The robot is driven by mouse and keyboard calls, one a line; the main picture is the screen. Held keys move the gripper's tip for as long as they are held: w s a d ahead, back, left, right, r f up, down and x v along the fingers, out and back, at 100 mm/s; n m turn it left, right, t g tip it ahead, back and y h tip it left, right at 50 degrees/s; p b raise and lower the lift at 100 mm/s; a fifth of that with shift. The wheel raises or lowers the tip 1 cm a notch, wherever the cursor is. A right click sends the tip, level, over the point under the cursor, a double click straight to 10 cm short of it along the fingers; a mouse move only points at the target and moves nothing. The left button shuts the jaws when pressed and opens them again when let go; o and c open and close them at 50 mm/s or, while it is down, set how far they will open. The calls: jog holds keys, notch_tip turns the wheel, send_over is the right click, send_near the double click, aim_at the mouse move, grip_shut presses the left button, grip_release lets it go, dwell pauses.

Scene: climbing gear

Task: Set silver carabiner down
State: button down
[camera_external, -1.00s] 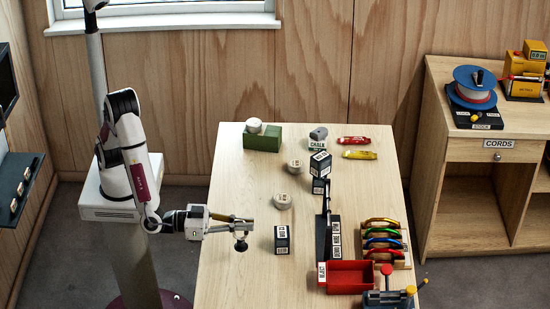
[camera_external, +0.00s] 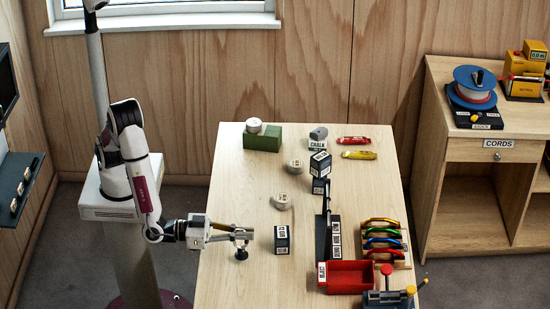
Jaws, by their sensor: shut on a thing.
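My gripper (camera_external: 240,236) is at the left side of the table, low over the wooden top. It is shut on a small grey and dark thing, which I take to be the silver carabiner (camera_external: 241,254). This hangs just below the fingertips, close to the tabletop. It is too small to make out its outline or whether it touches the table.
A dark labelled box (camera_external: 282,240) stands close to the right of my gripper. The table's near-left top is clear.

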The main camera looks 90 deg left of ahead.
jog(key=shift+f, duration=0.1)
jog(key=c, duration=2.2)
grip_release()
jog(key=shift+c, duration=0.2)
jog(key=shift+s, duration=0.15)
jog(key=s, duration=1.1)
jog(key=shift+s+r, duration=0.3)
jog(key=shift+s, duration=0.05)
